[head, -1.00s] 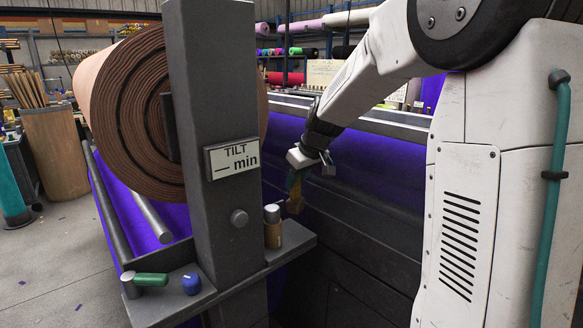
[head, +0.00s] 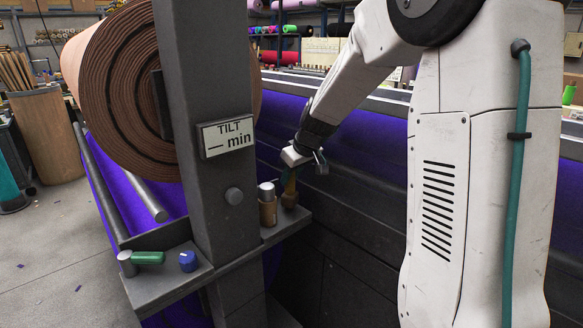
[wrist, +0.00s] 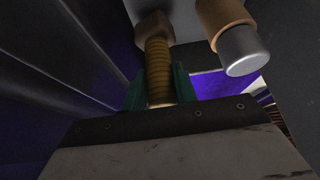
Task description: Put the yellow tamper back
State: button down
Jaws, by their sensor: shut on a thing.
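The yellow tamper (head: 291,190) has a ribbed yellow handle and a brown block head. It hangs head down from my gripper (head: 290,174), at the right end of the grey ledge (head: 284,229). In the wrist view my gripper's green fingers (wrist: 158,88) are shut on the tamper's handle (wrist: 158,65), and its brown head (wrist: 152,24) is at the far end, against the pale grey ledge. I cannot tell whether the head touches the ledge.
A tan, silver-topped cylinder (head: 267,206) stands on the ledge just left of the tamper; it also shows in the wrist view (wrist: 238,48). A green-handled tool (head: 146,257) and blue knob (head: 187,261) lie further left. A grey post (head: 205,90) rises beside the ledge.

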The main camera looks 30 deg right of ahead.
jog(key=shift+f, duration=0.65)
dwell(0.5)
jog(key=c, duration=1)
grip_release()
jog(key=shift+f, duration=0.1)
jog(key=shift+v, duration=3.95)
